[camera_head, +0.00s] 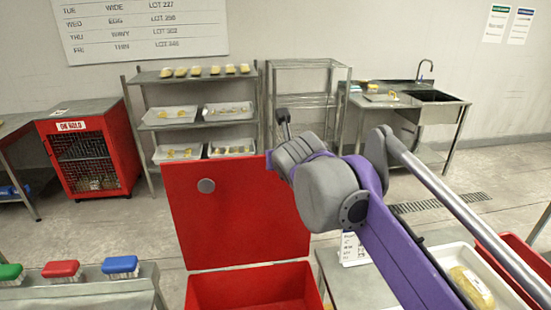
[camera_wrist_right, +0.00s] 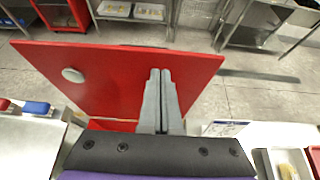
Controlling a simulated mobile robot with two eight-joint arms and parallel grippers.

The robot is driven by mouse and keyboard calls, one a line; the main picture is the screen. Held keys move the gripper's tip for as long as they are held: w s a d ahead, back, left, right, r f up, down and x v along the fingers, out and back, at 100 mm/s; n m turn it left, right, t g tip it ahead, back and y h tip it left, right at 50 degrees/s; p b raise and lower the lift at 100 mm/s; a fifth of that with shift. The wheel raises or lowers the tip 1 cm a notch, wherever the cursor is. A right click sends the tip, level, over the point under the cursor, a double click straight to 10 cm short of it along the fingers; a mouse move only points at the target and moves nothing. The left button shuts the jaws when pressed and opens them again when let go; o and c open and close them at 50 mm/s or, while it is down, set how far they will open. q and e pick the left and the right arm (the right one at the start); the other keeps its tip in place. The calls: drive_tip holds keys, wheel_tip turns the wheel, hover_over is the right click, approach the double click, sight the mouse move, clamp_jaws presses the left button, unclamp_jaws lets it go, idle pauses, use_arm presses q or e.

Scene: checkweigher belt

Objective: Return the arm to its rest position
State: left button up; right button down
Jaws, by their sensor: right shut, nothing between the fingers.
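My right arm comes in from the right in the head view. Its purple and grey links reach over the bench and in front of the red bin's raised lid (camera_head: 240,225). My right gripper (camera_wrist_right: 160,75) is shut and empty in the right wrist view, its two grey fingers side by side in front of the lid (camera_wrist_right: 110,75). In the head view its tip is small and partly hidden behind the grey wrist. My left gripper is not in view.
The red bin (camera_head: 252,288) stands open at front centre. A white tray (camera_head: 440,262) with a yellow packed item (camera_head: 471,288) lies at right. Several brushes (camera_head: 61,269) stand on a bench at left. A shelf rack (camera_head: 190,106), red cage (camera_head: 88,158) and sink (camera_head: 436,97) line the back.

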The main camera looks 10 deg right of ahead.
drive_tip(key=s+d+f+m+g, duration=0.3)
drive_tip(key=s+f+m, duration=1.2)
drive_tip(key=f+m, duration=0.2)
drive_tip(key=s+d+f+m+g, duration=0.3)
drive_tip(key=s+d+f+m, duration=0.1)
drive_tip(key=s+f+m, duration=1.2)
drive_tip(key=m, duration=0.3)
drive_tip(key=shift+f+g, duration=0.3)
drive_tip(key=shift+f, duration=0.1)
drive_tip(key=shift+a, duration=0.15)
